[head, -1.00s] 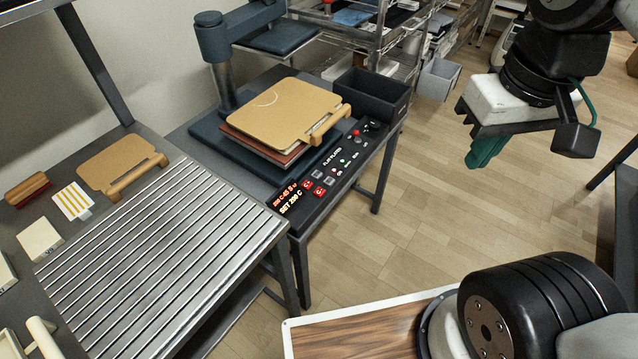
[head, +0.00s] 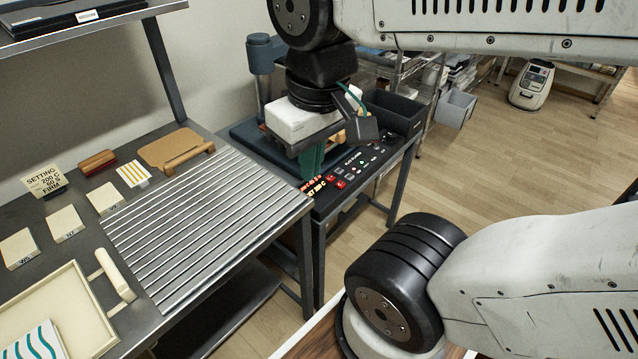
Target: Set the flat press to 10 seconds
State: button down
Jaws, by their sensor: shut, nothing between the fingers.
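The flat press (head: 243,131) stands beyond the slatted table, with its swing column (head: 262,70) behind it. Its sloping control panel (head: 372,150) carries a lit display (head: 316,188) at the near left end; one line reads "SET 200 C", and the other line is partly covered and too small to read surely. Red buttons (head: 338,183) sit just right of the display, with more small buttons further along. My gripper (head: 312,168) is shut and empty, its teal fingers pointing down over the display end of the panel. Whether the fingertips touch the panel cannot be told.
My arm and gripper hide most of the press bed. A dark bin (head: 395,112) stands at the panel's far end. The slatted table (head: 205,225) at left holds a tan board (head: 172,148), small blocks and a setting card (head: 45,182) reading 200 C, 60 S, FIRM.

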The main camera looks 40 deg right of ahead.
jog(key=shift+a, duration=0.2)
jog(key=shift+w, duration=0.1)
jog(key=w+d+f+m+t+y, duration=0.1)
jog(key=w+d+f+m+y, duration=0.25)
jog(key=w+m, duration=0.6)
jog(key=w+d+f+m+t+y, duration=0.2)
jog(key=w+d+f+m+y, duration=0.15)
jog(key=w+m, duration=0.55)
jog(key=d+f+m+t+h, duration=0.2)
jog(key=d+f+m, duration=0.6)
jog(key=d+m, duration=0.4)
jog(key=d+f+m+t+h, duration=0.2)
jog(key=d+f+m+h, duration=0.1)
jog(key=d+f+m, duration=0.6)
jog(key=d+m, duration=0.3)
jog(key=d, duration=0.3)
jog(key=shift+d+f+t, duration=0.2)
jog(key=shift+d+t, duration=0.1)
jog(key=shift+d, duration=0.1)
